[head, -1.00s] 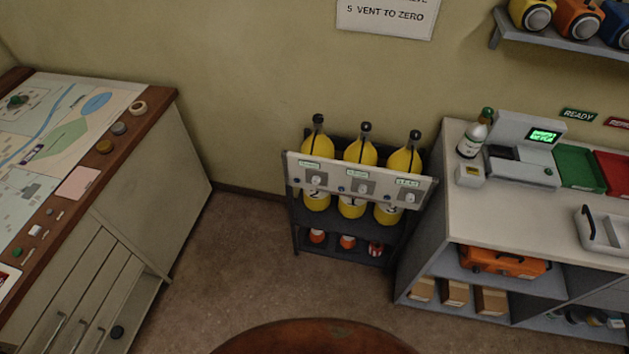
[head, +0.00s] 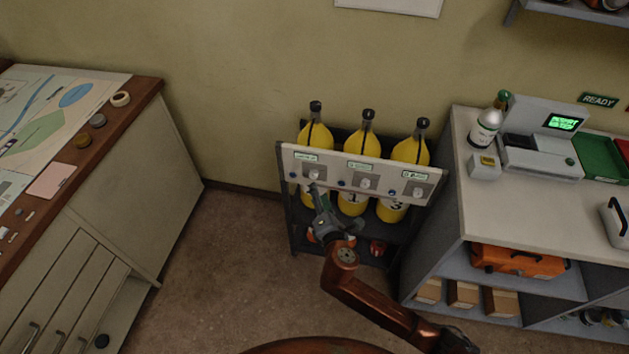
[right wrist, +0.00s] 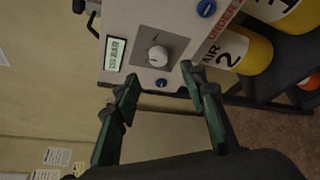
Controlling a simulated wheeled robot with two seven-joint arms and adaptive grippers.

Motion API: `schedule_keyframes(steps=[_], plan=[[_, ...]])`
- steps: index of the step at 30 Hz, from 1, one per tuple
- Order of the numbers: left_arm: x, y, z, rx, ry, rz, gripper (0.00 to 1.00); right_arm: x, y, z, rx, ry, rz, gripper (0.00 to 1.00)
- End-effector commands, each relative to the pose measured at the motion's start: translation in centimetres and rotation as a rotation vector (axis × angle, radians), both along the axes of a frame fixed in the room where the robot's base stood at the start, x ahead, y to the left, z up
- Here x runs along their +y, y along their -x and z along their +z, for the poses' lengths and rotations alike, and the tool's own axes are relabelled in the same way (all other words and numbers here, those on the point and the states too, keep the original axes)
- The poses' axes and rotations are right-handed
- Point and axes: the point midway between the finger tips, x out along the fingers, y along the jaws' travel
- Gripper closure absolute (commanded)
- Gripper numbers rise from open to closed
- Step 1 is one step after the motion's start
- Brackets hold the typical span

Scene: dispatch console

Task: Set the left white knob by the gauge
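The left white knob (head: 313,174) sits on the left end of a pale panel (head: 344,168) fixed across three yellow bottles. In the right wrist view the white knob (right wrist: 158,55) stands on a grey square plate. Its gauge (right wrist: 114,53), a small greenish display, is beside it; its digits are hard to read. The gauge (head: 306,157) shows above the knob in the head view. My right gripper (head: 318,192) is just below the knob. In the right wrist view its fingers (right wrist: 160,86) are apart and empty, short of the knob. My left gripper is out of view.
Two more knobs, the middle (head: 365,183) and right (head: 416,191), share the panel. Small blue knobs (right wrist: 206,8) are close by. A counter (head: 462,190) stands to the right, and a wooden map desk (head: 140,95) to the left. Floor between desk and rack is clear.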

Motion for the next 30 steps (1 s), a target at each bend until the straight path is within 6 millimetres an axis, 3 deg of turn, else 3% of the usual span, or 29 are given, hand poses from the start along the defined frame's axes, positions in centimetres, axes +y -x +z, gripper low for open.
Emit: schedule_keyframes(steps=[7, 15, 30], plan=[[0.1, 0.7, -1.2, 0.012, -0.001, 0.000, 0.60, 0.6, -3.0, -0.7, -0.005, 0.005, 0.001, 0.61], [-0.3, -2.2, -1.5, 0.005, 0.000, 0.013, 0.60, 1.2, -6.4, -1.5, -0.002, 0.002, 0.002, 0.61], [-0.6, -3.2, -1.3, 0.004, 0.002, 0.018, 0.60, 1.3, -7.4, -1.5, -0.002, 0.000, 0.001, 0.64]])
